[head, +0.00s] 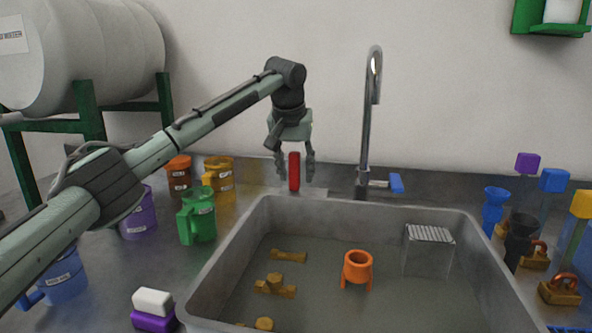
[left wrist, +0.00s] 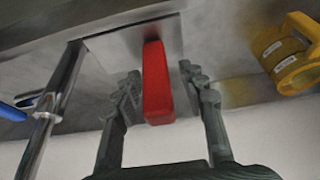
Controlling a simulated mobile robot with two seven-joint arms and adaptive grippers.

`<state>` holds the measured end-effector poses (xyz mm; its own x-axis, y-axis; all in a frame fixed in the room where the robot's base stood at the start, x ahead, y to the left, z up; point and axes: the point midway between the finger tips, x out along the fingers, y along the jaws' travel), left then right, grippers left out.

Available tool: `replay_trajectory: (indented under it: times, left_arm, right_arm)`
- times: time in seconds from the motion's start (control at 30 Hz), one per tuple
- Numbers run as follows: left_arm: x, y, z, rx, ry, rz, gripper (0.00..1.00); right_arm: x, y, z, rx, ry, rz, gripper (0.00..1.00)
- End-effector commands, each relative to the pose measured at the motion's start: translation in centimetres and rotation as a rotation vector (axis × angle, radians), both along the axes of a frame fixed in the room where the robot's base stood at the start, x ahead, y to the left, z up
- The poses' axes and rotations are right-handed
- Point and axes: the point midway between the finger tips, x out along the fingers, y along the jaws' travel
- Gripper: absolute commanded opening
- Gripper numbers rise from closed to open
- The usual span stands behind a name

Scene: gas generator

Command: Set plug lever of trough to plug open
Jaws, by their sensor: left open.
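The red plug lever (head: 294,171) stands upright on a small plate at the back rim of the grey trough (head: 230,235). My left gripper (head: 294,172) points down over the lever, with one finger on each side of it. In the left wrist view the red lever (left wrist: 156,82) lies between the two open fingers of my left gripper (left wrist: 160,95), with gaps visible on both sides. The trough holds liquid, an orange ring-shaped stand (head: 357,268) and several brass-coloured pieces (head: 274,285). My right gripper is not in view.
The tap (head: 368,120) with its blue handle (head: 397,183) rises right of the lever. Blue and black funnels and padlocks crowd the right.

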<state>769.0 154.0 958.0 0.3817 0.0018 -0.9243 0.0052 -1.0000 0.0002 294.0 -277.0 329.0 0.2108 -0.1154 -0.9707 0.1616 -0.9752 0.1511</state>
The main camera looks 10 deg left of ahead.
Motion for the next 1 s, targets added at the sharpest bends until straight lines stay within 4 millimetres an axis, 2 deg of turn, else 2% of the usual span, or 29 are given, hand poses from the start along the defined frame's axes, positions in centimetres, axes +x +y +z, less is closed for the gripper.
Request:
replay_trajectory:
  times: [0.03, 0.3, 0.37, 0.73, 1.0]
  left_arm:
    - [0.0, 0.0, 0.0, 0.000, 0.000, 0.000, 0.39]
    - [0.0, 0.0, 0.0, 0.000, 0.000, 0.000, 0.05]
    - [0.0, 0.0, 0.1, 0.000, 0.000, 0.000, 0.00]
    - [0.0, -0.2, 0.0, 0.021, 0.000, -0.002, 0.00]
    - [0.0, -1.8, -0.3, 0.320, 0.003, -0.005, 0.00]
  right_arm:
    - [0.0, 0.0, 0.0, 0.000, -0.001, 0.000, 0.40]
    - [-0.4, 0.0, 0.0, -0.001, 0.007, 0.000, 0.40]
    - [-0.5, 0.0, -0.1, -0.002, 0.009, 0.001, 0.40]
    - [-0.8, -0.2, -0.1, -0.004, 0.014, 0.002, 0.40]
    - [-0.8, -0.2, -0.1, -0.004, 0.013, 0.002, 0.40]
